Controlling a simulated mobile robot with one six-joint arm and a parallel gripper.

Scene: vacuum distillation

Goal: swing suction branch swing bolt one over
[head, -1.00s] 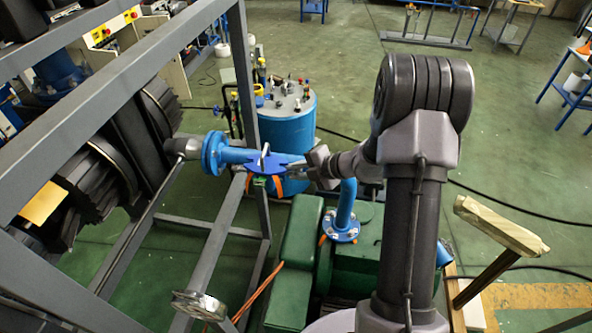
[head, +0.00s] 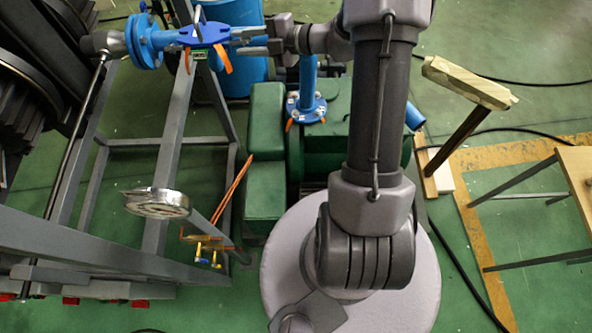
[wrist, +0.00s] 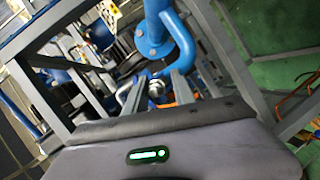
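The blue suction branch runs across the top of the head view, with a blue flanged clamp piece (head: 205,34) in its middle. A pale upright piece, possibly a swing bolt (head: 197,13), stands at this clamp piece; I cannot tell which bolt is number one. My gripper (head: 238,42) is at the right side of the clamp piece, its two fingers apart and pointing left. In the wrist view, the fingers of my gripper (wrist: 158,88) are spread, with a silvery round metal part (wrist: 156,88) between or beyond them. Whether they touch it is unclear.
A grey steel frame (head: 167,165) stands at left, carrying a round metal gauge-like disc (head: 160,203). A wooden-topped post (head: 468,82) and table (head: 578,180) stand at right.

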